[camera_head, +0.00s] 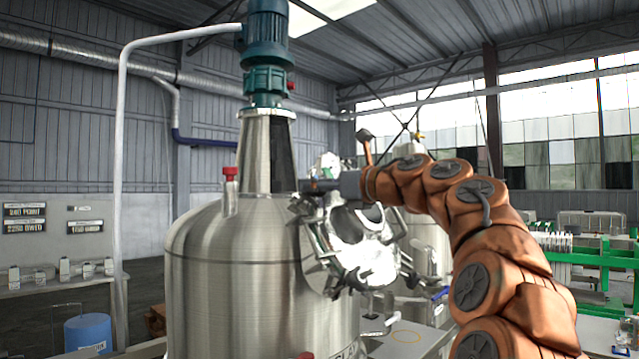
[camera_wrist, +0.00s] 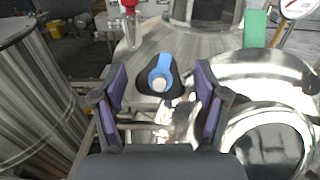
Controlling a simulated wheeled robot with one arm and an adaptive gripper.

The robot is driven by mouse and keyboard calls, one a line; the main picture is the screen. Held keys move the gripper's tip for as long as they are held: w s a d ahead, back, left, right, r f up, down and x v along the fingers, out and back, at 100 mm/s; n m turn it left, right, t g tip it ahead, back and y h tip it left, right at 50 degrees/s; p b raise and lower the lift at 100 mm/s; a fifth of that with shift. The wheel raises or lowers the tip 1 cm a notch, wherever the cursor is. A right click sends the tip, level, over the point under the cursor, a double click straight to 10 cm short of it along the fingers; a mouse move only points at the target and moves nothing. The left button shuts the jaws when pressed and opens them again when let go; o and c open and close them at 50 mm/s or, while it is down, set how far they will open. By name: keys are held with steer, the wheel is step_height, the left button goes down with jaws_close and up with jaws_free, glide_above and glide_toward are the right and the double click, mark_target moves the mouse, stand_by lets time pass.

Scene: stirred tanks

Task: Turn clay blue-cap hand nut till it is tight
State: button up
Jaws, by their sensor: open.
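In the wrist view, the hand nut (camera_wrist: 161,73) shows a bright blue cap with a pale round metal end over a dark, wing-shaped body. It sits by the shiny metal lid fittings of the steel tank (camera_head: 258,262). My gripper (camera_wrist: 162,92) is open, with its two purple-padded fingers to the left and right of the nut. A gap shows between the nut and each finger. In the head view my gripper (camera_head: 312,186) is at the tank's upper right shoulder. I cannot make out the nut there.
A shiny round manway lid (camera_head: 362,245) stands out from the tank beside my gripper. A red-topped fitting (camera_head: 230,190) stands on the tank's left shoulder. A teal motor (camera_head: 267,50) rises above. A green part (camera_wrist: 255,28) and a gauge (camera_wrist: 297,8) show in the wrist view.

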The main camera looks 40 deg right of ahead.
steer(key=shift+c, duration=0.3)
steer(key=c, duration=1.1)
